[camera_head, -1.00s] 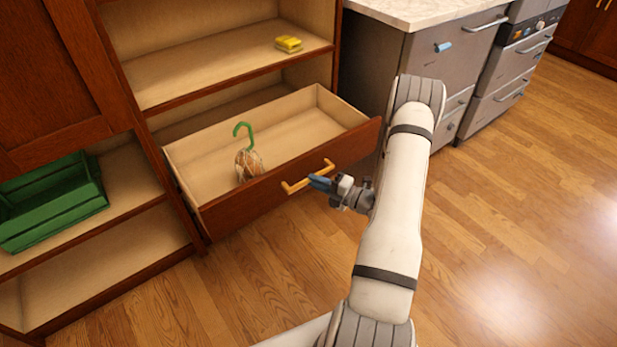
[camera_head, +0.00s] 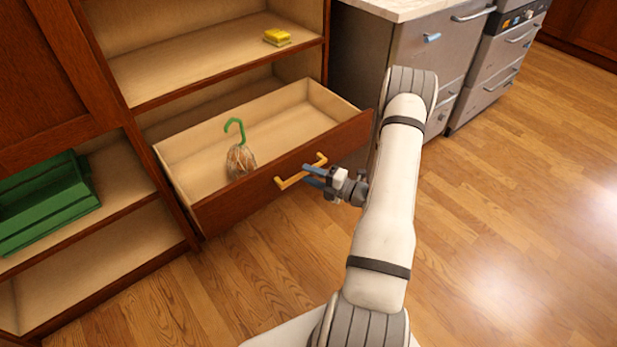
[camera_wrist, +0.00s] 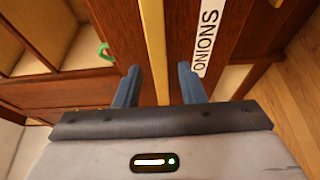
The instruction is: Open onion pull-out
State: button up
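The onion pull-out (camera_head: 240,205) is a dark wood drawer low in the cabinet, standing well out with its pale inside showing. Its front fills much of the wrist view (camera_wrist: 100,100), with a white ONIONS label (camera_wrist: 207,38). Its yellow bar handle (camera_head: 290,180) also shows in the wrist view (camera_wrist: 153,50). A net bag (camera_head: 240,160) with a green hook lies inside the drawer. My gripper (camera_head: 308,176) has its two blue fingers apart at the handle. In the wrist view the handle bar lies between the fingertips (camera_wrist: 160,85), with gaps on both sides.
A yellow sponge (camera_head: 277,37) lies on the shelf above. A green crate (camera_head: 45,205) sits on the left shelf. A grey counter unit (camera_head: 430,60) stands to the right behind my arm. The wood floor (camera_head: 500,200) is clear at the right and front.

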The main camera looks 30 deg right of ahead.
jog(key=p+v, duration=0.1)
jog(key=v, duration=0.6)
jog(key=shift+s+d, duration=0.2)
jog(key=shift+s, duration=0.1)
jog(key=s+a+r+n+g+p, duration=0.2)
jog(key=a+r+n+g+p, duration=0.1)
jog(key=a+r+n+g, duration=0.4)
jog(key=s+a+r+n+g+y+p, duration=0.15)
jog(key=a+r+n+p, duration=0.25)
jog(key=r+n, duration=0.5)
jog(key=s+a+r+n+g+p, duration=0.2)
jog(key=a+r+n+g+p, duration=0.1)
jog(key=a+r+n+g, duration=0.5)
jog(key=s+r+n+t+h+p, duration=0.2)
jog(key=s+r+n+h+p, duration=0.3)
jog(key=r+n, duration=0.6)
jog(key=s+r+n+t+h+p, duration=0.2)
jog(key=s+r+n+h+p, duration=0.3)
jog(key=r+n, duration=0.6)
notch_tip(320, 180, up, 2)
jog(key=shift+s+a+n+h+p, duration=0.3)
jog(key=shift+s+n+h+p, duration=0.15)
jog(key=shift+h, duration=0.6)
